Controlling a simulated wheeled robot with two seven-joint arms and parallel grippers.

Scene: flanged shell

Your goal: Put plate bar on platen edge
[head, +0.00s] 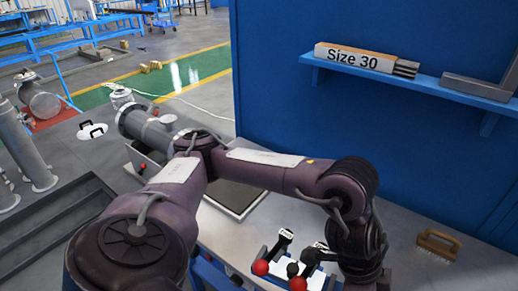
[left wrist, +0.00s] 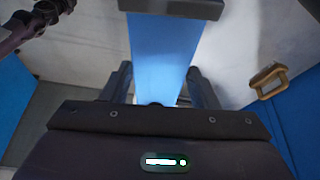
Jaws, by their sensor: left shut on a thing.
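My left gripper (left wrist: 160,92) is seen from above in the left wrist view. My right gripper is out of view.
A blue shelf (head: 440,86) holds a block labelled "Size 30" (head: 355,58) and a grey angled piece (head: 482,87). A wooden-handled brush (head: 438,244) lies on the bench, also in the left wrist view (left wrist: 268,80). Red-knobbed levers (head: 262,267) stand near my wrist.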

